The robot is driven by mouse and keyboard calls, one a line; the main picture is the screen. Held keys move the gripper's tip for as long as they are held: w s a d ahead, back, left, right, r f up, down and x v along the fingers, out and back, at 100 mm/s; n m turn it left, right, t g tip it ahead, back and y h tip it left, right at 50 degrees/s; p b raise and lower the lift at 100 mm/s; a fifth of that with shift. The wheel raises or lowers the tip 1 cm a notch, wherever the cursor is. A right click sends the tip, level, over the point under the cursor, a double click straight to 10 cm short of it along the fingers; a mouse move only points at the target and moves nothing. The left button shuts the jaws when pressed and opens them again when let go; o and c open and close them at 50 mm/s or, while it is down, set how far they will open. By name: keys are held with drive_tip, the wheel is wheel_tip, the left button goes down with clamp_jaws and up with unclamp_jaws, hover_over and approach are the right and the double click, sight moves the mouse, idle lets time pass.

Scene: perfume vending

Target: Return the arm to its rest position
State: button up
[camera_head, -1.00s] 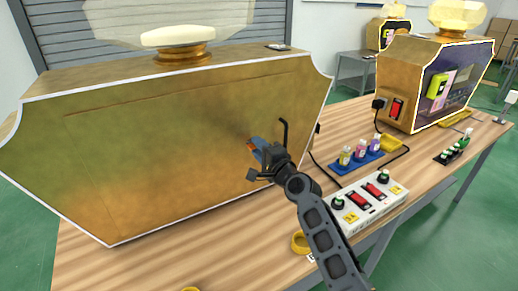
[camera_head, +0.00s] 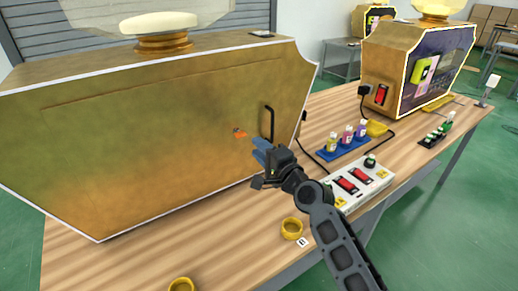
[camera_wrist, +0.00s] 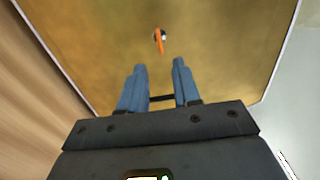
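My gripper (camera_head: 262,152) is in front of the large gold panel (camera_head: 150,130) of the near machine, above the wooden table. In the wrist view its two blue fingers (camera_wrist: 159,68) stand apart with nothing held between their tips. A small orange piece (camera_head: 240,133) is on the gold panel, beyond and apart from the fingertips; it also shows in the wrist view (camera_wrist: 159,40). My arm reaches up from the lower right of the head view, bent at the wrist.
A white switch box (camera_head: 356,184) stands just right of my arm. A blue rack of small bottles (camera_head: 344,148) and a second gold machine (camera_head: 410,70) are farther right. A gold ring (camera_head: 291,229) lies near the table's front edge. A black bent rod (camera_head: 270,122) rises beside my gripper.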

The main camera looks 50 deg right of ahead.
idle(0.3)
drive_tip(key=s+a+f+n+g+y, duration=0.1)
drive_tip(key=s+a+f+n, duration=0.35)
drive_tip(key=s+a, duration=0.4)
drive_tip(key=s+a+f+n+g+y, duration=0.1)
drive_tip(key=s+a+f+n, duration=0.3)
drive_tip(key=s, duration=0.7)
drive_tip(key=s+a+r+n+y, duration=0.1)
drive_tip(key=s+a+r+n, duration=0.4)
drive_tip(key=s, duration=0.4)
drive_tip(key=s+a+r+n+y, duration=0.2)
drive_tip(key=s+a+r+n, duration=0.3)
drive_tip(key=s+n, duration=0.3)
drive_tip(key=shift+s+a+r+g, duration=0.2)
drive_tip(key=shift+s+a+g, duration=0.1)
drive_tip(key=shift+s+a, duration=0.65)
drive_tip(key=shift+o, duration=0.6)
drive_tip(key=shift+s+d, duration=0.1)
